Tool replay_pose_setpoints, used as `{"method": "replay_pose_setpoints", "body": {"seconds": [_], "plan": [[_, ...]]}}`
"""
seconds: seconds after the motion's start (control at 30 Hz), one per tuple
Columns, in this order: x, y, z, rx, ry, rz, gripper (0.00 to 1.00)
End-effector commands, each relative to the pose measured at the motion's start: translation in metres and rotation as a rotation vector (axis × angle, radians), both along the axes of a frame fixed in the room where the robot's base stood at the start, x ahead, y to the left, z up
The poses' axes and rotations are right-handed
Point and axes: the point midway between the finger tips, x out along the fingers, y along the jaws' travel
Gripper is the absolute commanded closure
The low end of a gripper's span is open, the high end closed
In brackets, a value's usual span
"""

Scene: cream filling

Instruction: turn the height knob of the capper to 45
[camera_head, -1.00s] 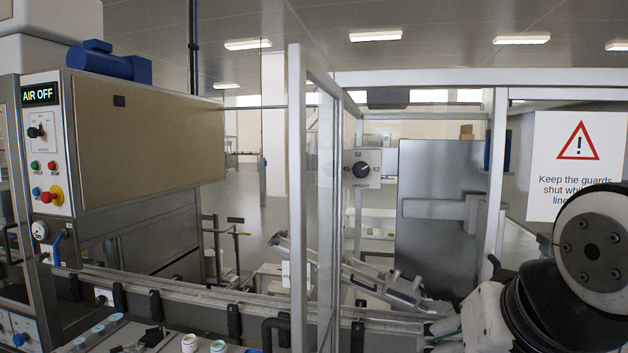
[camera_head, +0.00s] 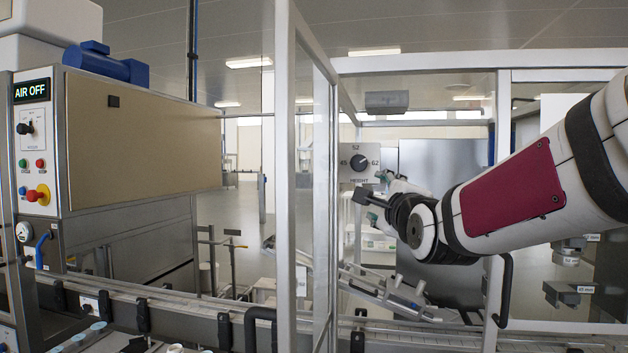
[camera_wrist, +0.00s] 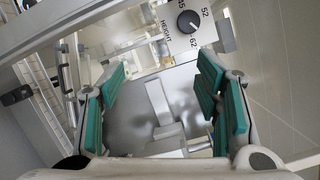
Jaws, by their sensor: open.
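The height knob (camera_head: 359,162) is a dark round dial on a light square plate marked 45 at left, 52 at top and 62 at right, with HEIGHT below. In the wrist view the knob (camera_wrist: 188,21) is near the top, its white mark pointing towards 62. My gripper (camera_head: 374,188) is open, below and slightly right of the dial plate in the head view. In the wrist view my gripper (camera_wrist: 162,72) has its teal pads wide apart with nothing between them; the knob lies beyond the fingertips, apparently untouched.
A guard frame post (camera_head: 285,190) with a clear panel stands left of the dial. A grey metal panel (camera_head: 430,160) is behind my arm. The conveyor (camera_head: 180,305) runs along below. A cabinet (camera_head: 140,140) with an AIR OFF display (camera_head: 31,91) is at left.

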Motion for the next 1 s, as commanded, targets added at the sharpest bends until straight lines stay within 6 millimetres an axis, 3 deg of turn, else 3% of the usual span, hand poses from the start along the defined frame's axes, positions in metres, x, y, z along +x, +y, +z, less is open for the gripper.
{"method": "replay_pose_setpoints", "body": {"seconds": [0.03,0.1,0.3,0.57,1.0], "plan": [[0.019,0.001,-0.002,0.094,-0.054,-0.001,0.42],[0.033,0.001,0.004,0.215,-0.128,0.006,0.42],[0.051,0.000,0.015,0.404,-0.248,0.032,0.42],[0.072,-0.001,0.024,0.426,-0.262,0.036,0.42],[0.150,-0.004,0.047,0.423,-0.261,0.037,0.42]]}}
